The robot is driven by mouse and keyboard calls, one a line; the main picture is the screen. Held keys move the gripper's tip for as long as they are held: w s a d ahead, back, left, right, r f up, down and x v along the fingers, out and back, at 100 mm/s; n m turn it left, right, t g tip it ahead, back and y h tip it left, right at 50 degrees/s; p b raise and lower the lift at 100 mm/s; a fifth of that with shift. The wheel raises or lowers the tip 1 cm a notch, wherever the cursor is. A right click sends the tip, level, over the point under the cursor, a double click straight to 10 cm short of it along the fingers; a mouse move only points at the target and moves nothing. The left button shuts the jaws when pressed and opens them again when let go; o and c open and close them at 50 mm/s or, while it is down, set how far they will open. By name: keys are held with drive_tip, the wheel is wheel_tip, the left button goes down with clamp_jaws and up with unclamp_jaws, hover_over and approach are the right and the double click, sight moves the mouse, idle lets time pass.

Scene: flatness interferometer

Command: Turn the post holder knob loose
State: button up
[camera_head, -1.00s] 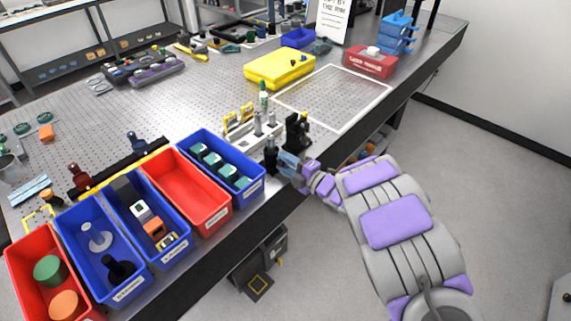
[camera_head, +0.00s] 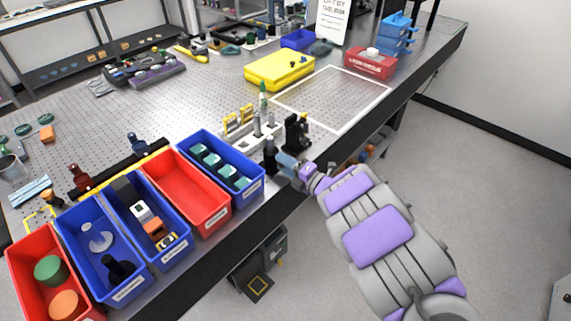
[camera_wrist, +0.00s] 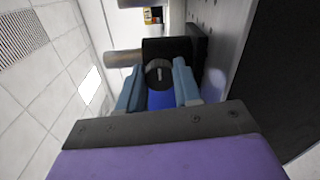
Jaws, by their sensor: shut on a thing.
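The post holder (camera_head: 270,155) is a small black upright near the front edge of the table in the head view. In the wrist view, a black block (camera_wrist: 180,46) carries a round dark knob (camera_wrist: 158,72) with a light line on its face. My gripper (camera_wrist: 158,88) has its two blue-grey fingers on either side of the knob, shut on it. In the head view, my gripper (camera_head: 286,163) reaches the holder from the right, at the table edge. The knob is too small to make out there.
A taller black mount (camera_head: 296,132) stands close behind my gripper. A blue bin (camera_head: 246,197) with teal pieces and an empty red bin (camera_head: 190,190) stand to the left. A yellow case (camera_head: 278,70) lies farther back. The white-outlined area (camera_head: 335,95) is clear.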

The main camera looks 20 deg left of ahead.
drive_tip(key=shift+s+f, duration=0.2)
drive_tip(key=shift+f, duration=0.15)
drive_tip(key=o, duration=1)
drive_tip(key=shift+r, duration=0.2)
drive_tip(key=shift+o, duration=0.2)
drive_tip(key=shift+w, duration=0.1)
drive_tip(key=shift+d, duration=0.55)
drive_tip(key=p+v, duration=0.3)
drive_tip(key=v, duration=1.3)
drive_tip(key=shift+s, duration=0.25)
drive_tip(key=shift+r, duration=0.1)
